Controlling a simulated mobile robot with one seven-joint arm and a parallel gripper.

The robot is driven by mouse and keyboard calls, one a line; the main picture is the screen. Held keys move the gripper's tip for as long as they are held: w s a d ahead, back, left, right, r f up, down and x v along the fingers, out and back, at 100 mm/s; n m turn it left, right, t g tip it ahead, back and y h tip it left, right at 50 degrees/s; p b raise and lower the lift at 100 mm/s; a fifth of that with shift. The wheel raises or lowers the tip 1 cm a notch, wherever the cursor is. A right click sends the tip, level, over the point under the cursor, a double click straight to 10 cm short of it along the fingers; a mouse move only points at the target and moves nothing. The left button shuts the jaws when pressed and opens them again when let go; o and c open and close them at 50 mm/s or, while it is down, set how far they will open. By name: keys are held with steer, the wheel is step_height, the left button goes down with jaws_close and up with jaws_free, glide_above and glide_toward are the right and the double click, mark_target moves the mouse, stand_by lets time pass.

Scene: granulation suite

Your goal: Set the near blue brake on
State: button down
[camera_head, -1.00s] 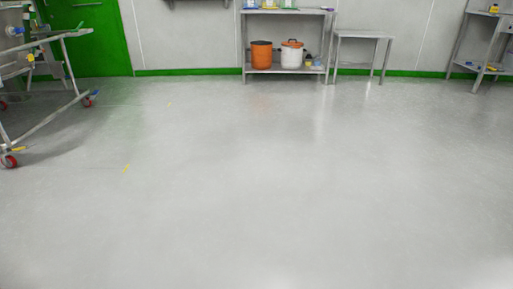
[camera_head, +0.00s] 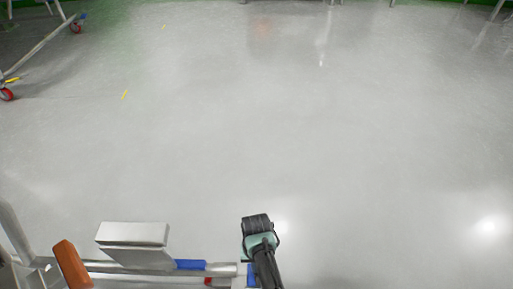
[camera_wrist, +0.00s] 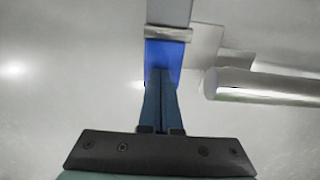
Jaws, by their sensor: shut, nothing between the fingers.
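A blue brake (camera_wrist: 163,50) lies just beyond my gripper (camera_wrist: 161,72) in the wrist view, under a grey metal clip. The two dark blue fingers are shut together with nothing between them. Their tips overlap the blue in the picture; I cannot tell whether they touch it. In the head view, a blue piece (camera_head: 251,276) shows at the bottom edge, close left of my dark arm end. Another blue piece (camera_head: 190,264) lies along the metal rail to its left. The brake's tilt is not clear, and the lower part of the head view is cut off.
A metal rail (camera_head: 110,267) with a grey block (camera_head: 133,236) and an orange-brown handle (camera_head: 72,265) fills the lower left. A bit of red shows under the rail. A wheeled frame (camera_head: 45,42) with red casters stands at the far left. The floor ahead is clear.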

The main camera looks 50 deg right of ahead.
steer(key=shift+w+d+f+g+y+b, duration=0.1)
steer(key=shift+d+f+g+y+b, duration=0.05)
steer(key=shift+f+g+y+b, duration=0.2)
steer(key=shift+f, duration=0.2)
steer(key=shift+d+f, duration=0.1)
stand_by(0.4)
